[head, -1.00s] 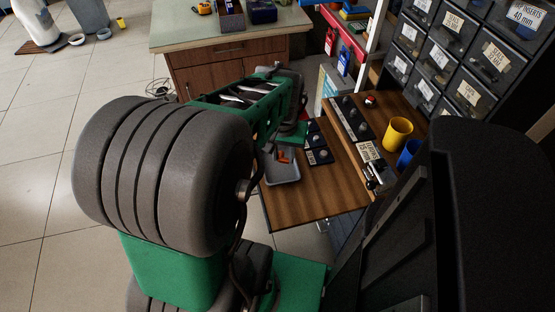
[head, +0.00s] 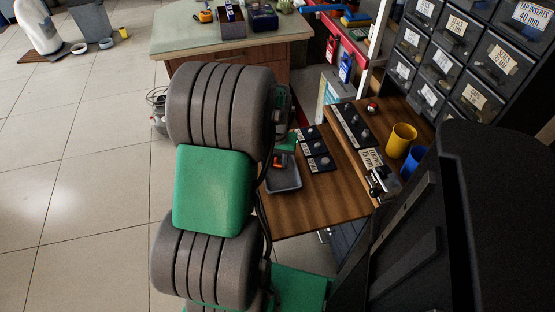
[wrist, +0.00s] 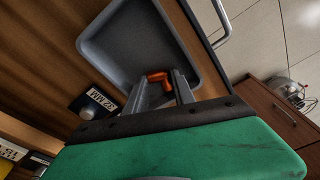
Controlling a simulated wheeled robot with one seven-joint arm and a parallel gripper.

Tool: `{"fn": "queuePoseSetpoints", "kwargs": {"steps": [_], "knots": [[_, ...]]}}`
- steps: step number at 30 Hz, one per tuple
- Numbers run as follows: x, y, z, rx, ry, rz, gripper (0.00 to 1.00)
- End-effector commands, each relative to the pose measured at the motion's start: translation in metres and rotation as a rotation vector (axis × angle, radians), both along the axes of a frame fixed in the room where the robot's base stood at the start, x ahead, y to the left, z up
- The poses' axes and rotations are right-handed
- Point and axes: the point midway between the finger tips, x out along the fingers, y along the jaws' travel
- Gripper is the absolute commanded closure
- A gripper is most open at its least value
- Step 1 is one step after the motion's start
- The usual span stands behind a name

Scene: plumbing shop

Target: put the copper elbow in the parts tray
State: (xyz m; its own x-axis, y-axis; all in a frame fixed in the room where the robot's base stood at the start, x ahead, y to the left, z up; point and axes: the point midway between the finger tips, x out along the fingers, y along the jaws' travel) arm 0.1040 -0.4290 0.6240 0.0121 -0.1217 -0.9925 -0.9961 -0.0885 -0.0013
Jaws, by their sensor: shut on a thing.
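The copper elbow (wrist: 158,78) is a small orange-copper piece between the fingertips of my gripper (wrist: 160,87) in the wrist view. My gripper is shut on it. The parts tray (wrist: 103,45) is a shallow grey tray with rounded corners, and the elbow shows against its inside, near one side. In the head view the parts tray (head: 286,188) lies on the wooden bench top, with the elbow (head: 280,160) at its far part. My arm hides the tray's left side and most of my gripper there. I cannot tell how high the elbow is above the tray floor.
Dark labelled plates with small fittings (head: 318,155) lie right of the tray. A raised shelf holds a yellow cup (head: 402,140) and a blue cup (head: 412,161). Drawer bins (head: 470,70) stand behind. The bench top (head: 320,205) in front of the tray is clear.

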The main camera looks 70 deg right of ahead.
Motion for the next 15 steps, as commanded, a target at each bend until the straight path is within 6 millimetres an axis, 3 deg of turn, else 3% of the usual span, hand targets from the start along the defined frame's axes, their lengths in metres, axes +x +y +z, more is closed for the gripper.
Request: {"fn": "queuePoseSetpoints", "kwargs": {"steps": [1,2,9,15], "knots": [[0.0000,0.0002,-0.0030,0.001,0.000,0.000,1.00],[0.0000,0.0001,-0.0016,0.000,0.000,0.000,0.67],[0.0000,0.0003,-0.0014,0.001,0.000,0.000,0.48],[0.0001,0.0004,-0.0012,0.001,0.000,0.000,0.48]]}}
